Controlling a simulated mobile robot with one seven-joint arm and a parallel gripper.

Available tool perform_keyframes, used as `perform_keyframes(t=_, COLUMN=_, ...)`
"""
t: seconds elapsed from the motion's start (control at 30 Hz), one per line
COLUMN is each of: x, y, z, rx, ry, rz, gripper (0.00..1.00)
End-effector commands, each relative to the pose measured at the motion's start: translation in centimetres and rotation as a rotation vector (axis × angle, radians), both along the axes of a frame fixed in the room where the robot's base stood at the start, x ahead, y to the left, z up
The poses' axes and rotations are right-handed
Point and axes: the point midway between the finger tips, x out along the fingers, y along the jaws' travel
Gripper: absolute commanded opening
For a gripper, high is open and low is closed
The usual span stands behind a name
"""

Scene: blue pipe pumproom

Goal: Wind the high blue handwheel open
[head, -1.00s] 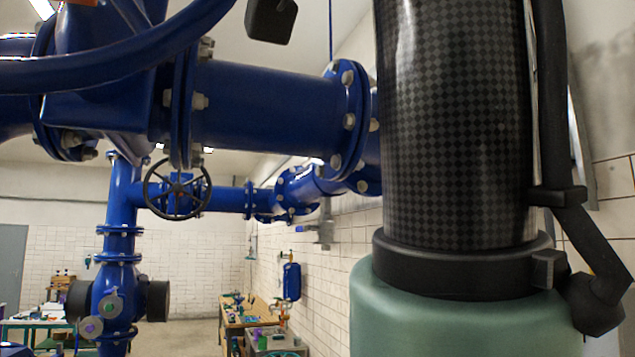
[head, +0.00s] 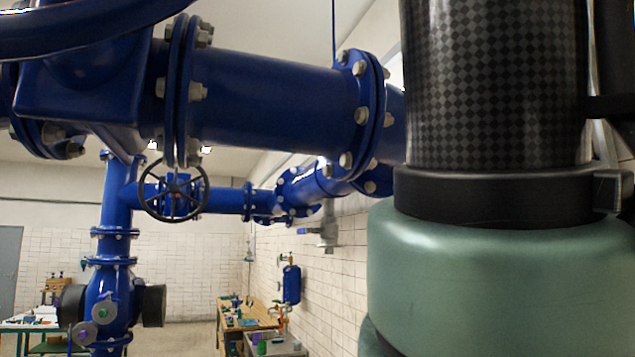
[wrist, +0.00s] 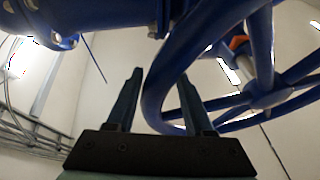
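The high blue handwheel shows in the head view as a thick curved rim (head: 100,38) at the top left, mostly cut off by the frame. In the wrist view, the handwheel's rim (wrist: 154,95) curves up between the fingers, with spokes and hub to the right. My gripper (wrist: 160,80) is open, one finger on each side of the rim. A gap shows at the left finger; whether the right finger touches the rim I cannot tell. The gripper is out of the head view.
A large flanged blue pipe (head: 270,95) runs across below the rim. A smaller black handwheel (head: 174,195) sits lower on another pipe. My arm fills the right side. A workbench (head: 247,318) stands far back by the tiled wall.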

Motion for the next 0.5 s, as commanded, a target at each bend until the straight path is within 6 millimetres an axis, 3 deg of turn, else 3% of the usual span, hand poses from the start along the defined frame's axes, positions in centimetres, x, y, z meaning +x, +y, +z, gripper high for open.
perform_keyframes(t=0.03, x=0.03, y=0.01, z=-0.02, rx=0.0, ry=0.0, rz=0.0, gripper=0.41)
perform_keyframes(t=0.27, x=0.08, y=0.01, z=-0.04, rx=0.0, ry=0.001, rz=-0.001, gripper=0.0)
perform_keyframes(t=0.5, x=0.1, y=0.0, z=-0.07, rx=-0.001, ry=0.002, rz=-0.001, gripper=0.0)
